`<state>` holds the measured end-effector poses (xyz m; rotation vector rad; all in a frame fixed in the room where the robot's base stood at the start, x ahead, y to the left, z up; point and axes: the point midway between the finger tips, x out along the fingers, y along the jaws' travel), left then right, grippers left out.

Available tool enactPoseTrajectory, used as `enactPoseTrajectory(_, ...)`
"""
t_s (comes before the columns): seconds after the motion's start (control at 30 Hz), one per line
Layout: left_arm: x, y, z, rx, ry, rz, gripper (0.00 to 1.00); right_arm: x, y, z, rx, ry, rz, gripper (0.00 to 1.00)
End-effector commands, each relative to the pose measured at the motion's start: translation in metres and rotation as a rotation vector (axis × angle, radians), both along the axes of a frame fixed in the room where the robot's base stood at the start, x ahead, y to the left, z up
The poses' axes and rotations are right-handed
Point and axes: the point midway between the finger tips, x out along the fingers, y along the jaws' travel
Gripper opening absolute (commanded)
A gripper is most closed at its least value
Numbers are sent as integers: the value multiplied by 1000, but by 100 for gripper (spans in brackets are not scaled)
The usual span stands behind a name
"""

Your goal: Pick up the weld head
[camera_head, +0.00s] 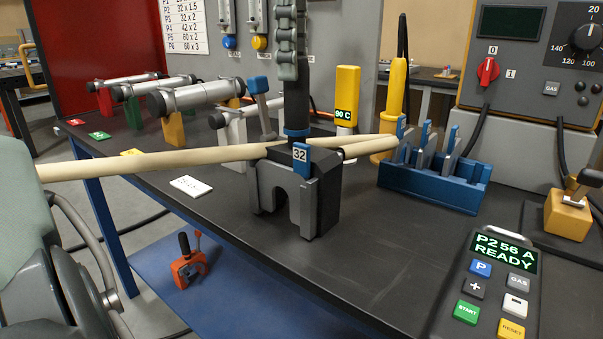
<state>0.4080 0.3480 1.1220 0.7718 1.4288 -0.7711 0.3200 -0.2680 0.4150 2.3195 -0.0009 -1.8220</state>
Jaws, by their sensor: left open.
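The weld head (265,190), a dark and grey block with a U-shaped opening at its foot and a blue tag reading 32, stands upright on the bench. A black handle (297,105) rises from it, with a segmented grey part (287,45) running up out of frame. A long beige tube (160,160) reaches the head from the left, with more tube showing on its right. How the head sits on the tube is partly hidden. My right gripper is not in view.
The dark bench (375,245) is clear in front of the head. A blue rack (440,185) stands to the right, with a control pendant (487,290) in front. Metal tubes on coloured supports (215,95) stand behind left. An orange clamp (190,268) is on the lower blue shelf.

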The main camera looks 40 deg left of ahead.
Motion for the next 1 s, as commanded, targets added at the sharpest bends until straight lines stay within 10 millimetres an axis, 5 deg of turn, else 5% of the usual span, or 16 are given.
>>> enactPoseTrajectory(0.6,4,0,-74,-2,3,0,40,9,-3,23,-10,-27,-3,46)
enactPoseTrajectory(0.9,5,0,-80,0,0,0,40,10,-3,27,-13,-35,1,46)
enactPoseTrajectory(1.0,5,-1,-79,0,0,0,30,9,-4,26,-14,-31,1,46)
